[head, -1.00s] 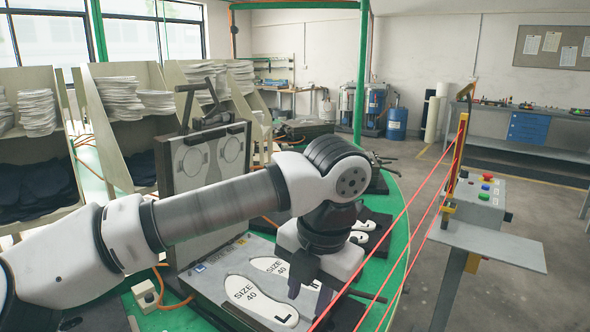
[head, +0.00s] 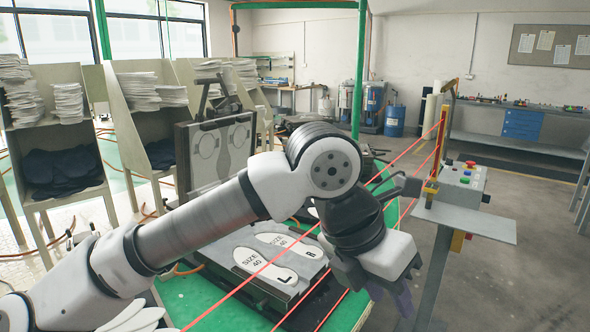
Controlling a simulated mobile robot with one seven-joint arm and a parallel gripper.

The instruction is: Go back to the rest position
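My arm crosses the head view from the lower left. My gripper (head: 394,298) hangs at its end, tilted, to the right of the open mould and past the red lines. The lower mould plate (head: 232,240) lies on the green carousel table (head: 190,296). A white left insole (head: 262,264) marked "SIZE 40" and "L" and a right insole (head: 290,244) marked "R" lie on it. The mould lid (head: 186,162) stands raised behind.
Red lines (head: 408,150) run diagonally between table and control box (head: 458,187), close to my gripper. A grey shelf (head: 465,222) juts out below the box. Racks (head: 150,135) with white stacks stand left. Part of a white stack (head: 130,318) shows bottom left. Floor at right is open.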

